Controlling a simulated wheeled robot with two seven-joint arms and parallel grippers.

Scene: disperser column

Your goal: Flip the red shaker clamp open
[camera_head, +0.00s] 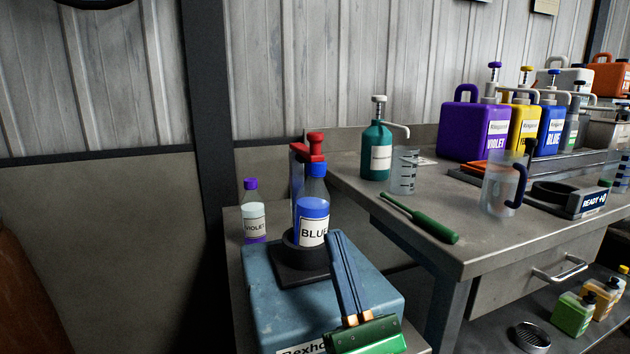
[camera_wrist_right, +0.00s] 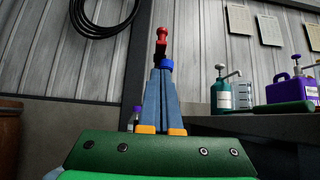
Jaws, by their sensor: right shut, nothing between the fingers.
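The red shaker clamp (camera_head: 313,146) sits on an upright post at the bottle's left, its red arm reaching over the top of the bottle. In the right wrist view the clamp (camera_wrist_right: 161,40) rises beyond my fingertips. The bottle labelled BLUE (camera_head: 313,210) stands upright in the dark holder of the blue shaker (camera_head: 262,300). Its blue cap shows in the right wrist view (camera_wrist_right: 167,63). My right gripper (camera_head: 334,238) is shut and empty, in front of the bottle's lower part and below the clamp. Whether it touches the bottle cannot be told. My left gripper is not in view.
A violet-capped bottle (camera_head: 252,212) stands behind the shaker at left. On the bench at right are a teal pump bottle (camera_head: 376,148), a beaker (camera_head: 405,170), a green-handled tool (camera_head: 425,219) and a jug (camera_head: 497,188). Open space lies left of the shaker.

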